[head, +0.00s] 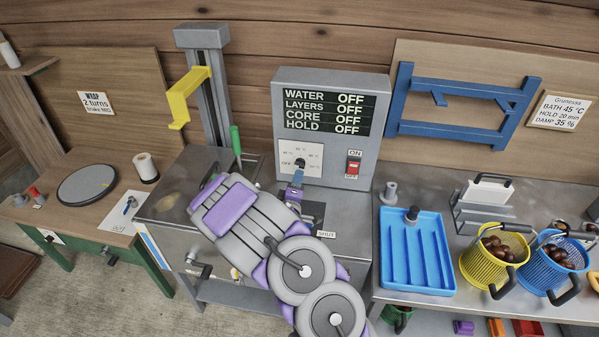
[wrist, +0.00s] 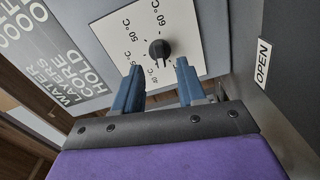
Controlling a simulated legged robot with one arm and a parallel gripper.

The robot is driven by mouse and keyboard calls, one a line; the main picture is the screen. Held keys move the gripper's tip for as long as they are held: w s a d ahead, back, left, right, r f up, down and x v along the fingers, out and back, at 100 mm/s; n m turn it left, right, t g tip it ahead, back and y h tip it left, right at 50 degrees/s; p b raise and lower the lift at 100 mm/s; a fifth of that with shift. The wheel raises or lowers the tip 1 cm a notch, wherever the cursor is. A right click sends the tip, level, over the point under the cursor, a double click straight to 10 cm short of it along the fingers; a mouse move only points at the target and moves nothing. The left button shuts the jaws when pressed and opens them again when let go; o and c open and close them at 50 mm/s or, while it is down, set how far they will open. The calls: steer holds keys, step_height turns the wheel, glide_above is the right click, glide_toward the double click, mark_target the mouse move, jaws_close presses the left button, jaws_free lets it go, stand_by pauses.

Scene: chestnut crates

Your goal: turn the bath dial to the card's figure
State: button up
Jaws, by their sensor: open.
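The bath dial (head: 300,163) is a small dark knob on a white scale plate (head: 287,153) on the grey control box. The wrist view shows the knob (wrist: 159,50) closer, with 50 °C and 60 °C readable around it; I cannot tell its exact setting. My gripper (head: 297,178) is in front of the plate. In the wrist view its two blue fingers (wrist: 157,76) are open and apart, with the knob just beyond the gap and nothing held. The card (head: 558,113) on the right board reads BATH 45 °C, HOLD 20 min, DAMP 35 %.
A display (head: 330,113) above the dial reads OFF on every line. A red ON/OFF switch (head: 353,165) is right of the dial. A blue tray (head: 416,285) and a yellow basket (head: 475,268) of chestnuts stand on the right bench. A yellow bracket (head: 188,97) sticks out at left.

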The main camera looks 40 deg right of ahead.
mark_target(300, 167)
steer(key=x, duration=0.4)
steer(key=shift+d+b, duration=0.15)
steer(key=shift+b, duration=0.2)
steer(key=shift+w+d, duration=0.55)
steer(key=shift+w, duration=0.25)
steer(key=shift+d, duration=0.1)
steer(key=shift+d, duration=0.2)
steer(key=shift+a+f, duration=0.1)
steer(key=c, duration=0.6)
